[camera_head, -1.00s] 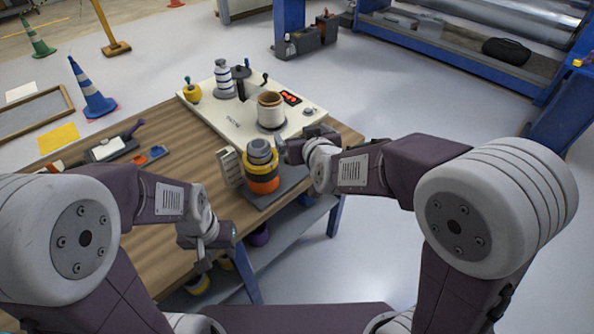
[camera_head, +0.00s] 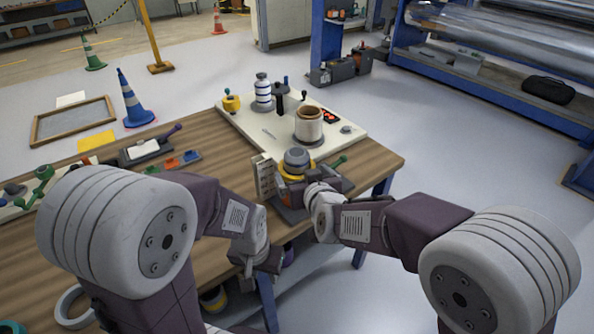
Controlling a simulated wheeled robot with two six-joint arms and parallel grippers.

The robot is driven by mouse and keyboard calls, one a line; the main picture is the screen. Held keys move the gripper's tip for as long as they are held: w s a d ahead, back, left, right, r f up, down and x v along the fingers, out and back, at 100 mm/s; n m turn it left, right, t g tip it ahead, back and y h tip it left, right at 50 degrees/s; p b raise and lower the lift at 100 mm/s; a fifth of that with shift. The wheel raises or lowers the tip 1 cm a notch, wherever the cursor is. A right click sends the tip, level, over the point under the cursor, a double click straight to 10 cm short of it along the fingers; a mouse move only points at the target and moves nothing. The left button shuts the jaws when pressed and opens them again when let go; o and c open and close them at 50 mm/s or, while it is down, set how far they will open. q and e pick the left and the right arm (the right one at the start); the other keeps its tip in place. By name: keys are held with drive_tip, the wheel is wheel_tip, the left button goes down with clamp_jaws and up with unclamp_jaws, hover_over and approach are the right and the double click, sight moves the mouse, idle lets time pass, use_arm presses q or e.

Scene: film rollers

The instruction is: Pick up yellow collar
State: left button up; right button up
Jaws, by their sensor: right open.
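A stack stands at the near right part of the wooden table, with a grey knobbed top (camera_head: 297,160). A yellow collar (camera_head: 288,174) shows below that top, around the stack. My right gripper (camera_head: 296,190) is open, right at the near side of the stack, and hides its lower part and much of the collar. I cannot tell whether the fingers touch the collar. My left gripper (camera_head: 262,264) is lower, at the table's front edge, away from the stack. Its jaws are too unclear to read.
A white machine panel (camera_head: 265,127) behind the stack carries a brown-topped roller (camera_head: 308,124), a striped white cylinder (camera_head: 263,90) and a small yellow piece (camera_head: 231,103). A pale upright block (camera_head: 264,177) stands just left of the stack. The wooden table's middle (camera_head: 215,160) is mostly clear.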

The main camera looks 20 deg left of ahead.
drive_tip(key=x, duration=0.5)
drive_tip(key=shift+w, duration=0.15)
drive_tip(key=shift+r, duration=0.15)
drive_tip(key=shift+c, duration=0.9)
drive_tip(key=c, duration=1.1)
drive_tip(key=shift+o, duration=0.2)
wheel_tip(320, 180, up, 12)
drive_tip(key=p, duration=0.6)
wheel_tip(320, 180, up, 16)
drive_tip(key=p, duration=1.3)
hover_over(300, 171)
drive_tip(key=w+a, duration=0.1)
drive_tip(key=w, duration=0.1)
drive_tip(key=shift+s, duration=0.15)
